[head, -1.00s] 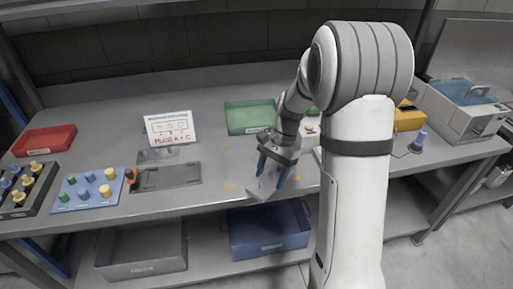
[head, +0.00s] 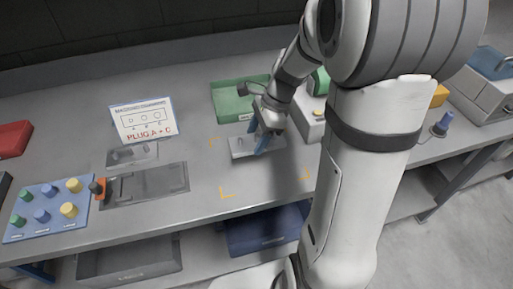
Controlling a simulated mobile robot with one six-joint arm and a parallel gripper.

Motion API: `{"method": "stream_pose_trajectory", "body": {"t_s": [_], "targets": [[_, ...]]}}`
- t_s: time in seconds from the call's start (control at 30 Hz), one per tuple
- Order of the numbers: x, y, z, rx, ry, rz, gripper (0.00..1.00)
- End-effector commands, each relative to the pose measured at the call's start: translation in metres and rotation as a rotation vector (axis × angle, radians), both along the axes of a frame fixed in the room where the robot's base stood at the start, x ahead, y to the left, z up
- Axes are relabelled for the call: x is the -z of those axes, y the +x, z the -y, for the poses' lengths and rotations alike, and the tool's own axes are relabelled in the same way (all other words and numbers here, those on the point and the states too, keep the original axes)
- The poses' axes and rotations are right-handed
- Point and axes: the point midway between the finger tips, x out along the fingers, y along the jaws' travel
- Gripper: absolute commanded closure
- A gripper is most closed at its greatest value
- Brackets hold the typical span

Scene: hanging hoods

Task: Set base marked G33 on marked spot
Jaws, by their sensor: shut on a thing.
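My gripper (head: 262,142) is shut on a light grey base (head: 240,150), with its blue fingers around the base's middle. The base looks roughly level and has a small pale label on its front that is too small to read. Yellow corner marks on the table (head: 226,192) outline a spot. The base is over the rear part of that outline, behind the front corner marks. I cannot tell whether it touches the table or hangs just above it. The gripper and arm hide part of the base and of the outline.
A green tray (head: 228,106) is close behind the base. A dark grey fixture plate (head: 147,186), a sign (head: 143,119) and a blue board with coloured knobs (head: 47,209) are to the left. A white box (head: 312,121) is behind right. The tabletop before the base is clear.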

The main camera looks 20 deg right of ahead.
Motion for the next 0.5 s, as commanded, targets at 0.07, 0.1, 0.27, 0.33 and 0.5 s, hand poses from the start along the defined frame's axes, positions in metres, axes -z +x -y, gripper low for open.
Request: {"method": "stream_pose_trajectory", "body": {"t_s": [0.07,0.1,0.27,0.33,0.5], "targets": [[0.008,0.000,-0.001,-0.001,0.001,-0.001,0.82],[0.011,0.000,-0.001,-0.002,0.001,0.001,0.82],[0.024,0.000,-0.002,-0.005,0.001,-0.001,0.82],[0.035,0.000,-0.002,-0.006,0.001,-0.002,0.82],[0.049,0.000,-0.002,-0.007,0.001,0.001,0.82]]}}
